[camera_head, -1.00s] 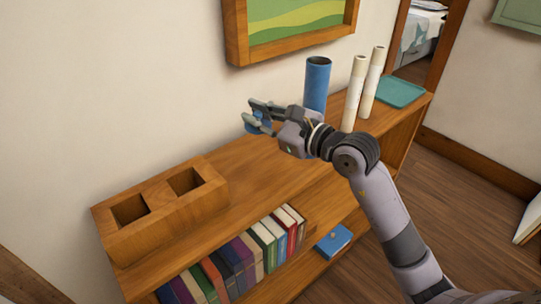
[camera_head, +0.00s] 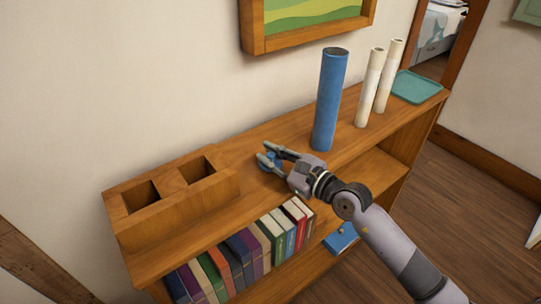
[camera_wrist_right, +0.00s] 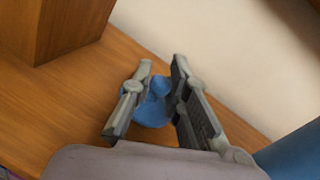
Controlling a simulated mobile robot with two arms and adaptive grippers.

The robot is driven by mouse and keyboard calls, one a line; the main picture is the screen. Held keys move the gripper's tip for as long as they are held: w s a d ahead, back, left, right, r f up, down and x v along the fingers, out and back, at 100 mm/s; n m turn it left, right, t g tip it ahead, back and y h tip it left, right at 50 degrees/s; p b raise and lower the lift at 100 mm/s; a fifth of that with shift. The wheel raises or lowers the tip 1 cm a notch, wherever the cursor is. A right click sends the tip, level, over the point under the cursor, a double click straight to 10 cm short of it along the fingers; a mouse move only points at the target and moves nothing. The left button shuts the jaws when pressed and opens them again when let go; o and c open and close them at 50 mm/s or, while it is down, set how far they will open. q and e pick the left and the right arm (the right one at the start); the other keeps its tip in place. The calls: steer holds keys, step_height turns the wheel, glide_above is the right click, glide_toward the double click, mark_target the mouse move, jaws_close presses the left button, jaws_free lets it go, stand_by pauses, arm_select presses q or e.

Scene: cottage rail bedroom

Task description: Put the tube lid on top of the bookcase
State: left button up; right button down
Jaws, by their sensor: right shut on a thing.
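The tube lid (camera_head: 267,163) is small and blue, partly hidden between the fingers of my right gripper (camera_head: 269,154). In the right wrist view the blue lid (camera_wrist_right: 154,108) sits between the two fingers of the gripper (camera_wrist_right: 160,78), which is shut on it. The gripper is low over the top of the wooden bookcase (camera_head: 245,208). I cannot tell whether the lid touches the surface. The blue tube (camera_head: 329,100) stands upright on the bookcase, right of the gripper and apart from it. My left gripper is not in view.
A wooden box with two square openings (camera_head: 172,224) stands on the bookcase to the left. Two white rolls (camera_head: 370,90) and a teal tray (camera_head: 416,88) are at the right. Books (camera_head: 238,255) fill the shelf below. The top is bare between box and blue tube.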

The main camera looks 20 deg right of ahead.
steer(key=shift+s+a+f+b, duration=0.15)
steer(key=shift+f+b, duration=0.3)
steer(key=shift+f, duration=0.25)
steer(key=c, duration=1.5)
jaws_free()
steer(key=shift+f, duration=0.25)
steer(key=shift+c, duration=0.2)
steer(key=shift+r, duration=0.1)
steer(key=shift+r+p, duration=0.55)
steer(key=b+v, duration=0.3)
steer(key=v, duration=0.9)
steer(key=shift+r+b, duration=0.3)
steer(key=shift+r, duration=0.05)
